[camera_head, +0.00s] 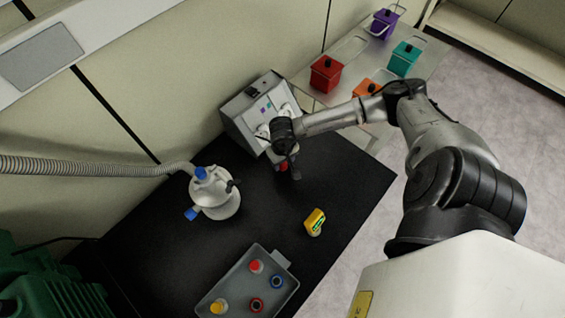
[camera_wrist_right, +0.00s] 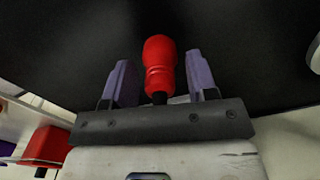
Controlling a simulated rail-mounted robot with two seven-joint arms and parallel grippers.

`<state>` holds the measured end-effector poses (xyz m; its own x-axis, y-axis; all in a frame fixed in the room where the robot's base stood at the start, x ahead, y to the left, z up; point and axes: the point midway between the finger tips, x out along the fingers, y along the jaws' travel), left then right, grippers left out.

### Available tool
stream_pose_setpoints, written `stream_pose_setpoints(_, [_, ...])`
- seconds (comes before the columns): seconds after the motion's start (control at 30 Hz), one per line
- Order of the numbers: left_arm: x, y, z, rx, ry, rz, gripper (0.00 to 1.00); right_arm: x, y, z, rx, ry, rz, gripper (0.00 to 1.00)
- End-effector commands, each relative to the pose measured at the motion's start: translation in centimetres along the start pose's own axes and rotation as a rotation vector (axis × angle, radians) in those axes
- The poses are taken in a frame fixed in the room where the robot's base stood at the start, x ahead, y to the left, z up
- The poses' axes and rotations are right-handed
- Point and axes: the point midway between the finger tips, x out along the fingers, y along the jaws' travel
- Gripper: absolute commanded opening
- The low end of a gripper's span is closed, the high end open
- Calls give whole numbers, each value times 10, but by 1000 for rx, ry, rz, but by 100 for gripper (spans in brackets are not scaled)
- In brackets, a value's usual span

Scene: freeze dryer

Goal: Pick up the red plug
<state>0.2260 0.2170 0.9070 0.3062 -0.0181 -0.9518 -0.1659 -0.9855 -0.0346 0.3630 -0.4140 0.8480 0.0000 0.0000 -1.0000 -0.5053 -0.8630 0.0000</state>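The red plug (camera_wrist_right: 160,65) is in the right wrist view, standing out between the two purple fingers of my right gripper (camera_wrist_right: 161,82). Dark gaps show between the plug and both fingers, so the gripper looks open around it. In the head view my right gripper (camera_head: 287,166) is over the far part of the black table, just in front of the grey control box. A bit of the red plug (camera_head: 283,167) shows beside it, mostly hidden by the gripper. My left gripper is not in view.
A grey tray (camera_head: 238,262) with red, blue and yellow-topped items is at the table's near edge. A yellow item (camera_head: 314,221) stands alone. A white vessel (camera_head: 213,194) with blue caps is at left. The control box (camera_head: 258,106) is close behind my gripper.

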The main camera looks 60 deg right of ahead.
Motion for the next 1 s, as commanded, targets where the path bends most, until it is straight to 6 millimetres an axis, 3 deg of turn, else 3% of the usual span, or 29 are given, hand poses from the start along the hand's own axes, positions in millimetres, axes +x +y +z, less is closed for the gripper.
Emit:
stream_pose_setpoints(0.43, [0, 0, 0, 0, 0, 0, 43, 0, 0, 0, 0, 0, 0, 10])
stream_pose_setpoints(0.73, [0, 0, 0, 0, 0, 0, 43, -2, 0, 0, 0, 1, 0, 8])
stream_pose_setpoints(0.77, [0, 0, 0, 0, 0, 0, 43, -3, 0, 0, 0, 1, 0, 4])
stream_pose_setpoints(0.8, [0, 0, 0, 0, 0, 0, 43, -6, 0, 0, 0, 1, 0, 0])
stream_pose_setpoints(1.0, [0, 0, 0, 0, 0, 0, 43, -30, 0, -1, -2, 4, 0, 0])
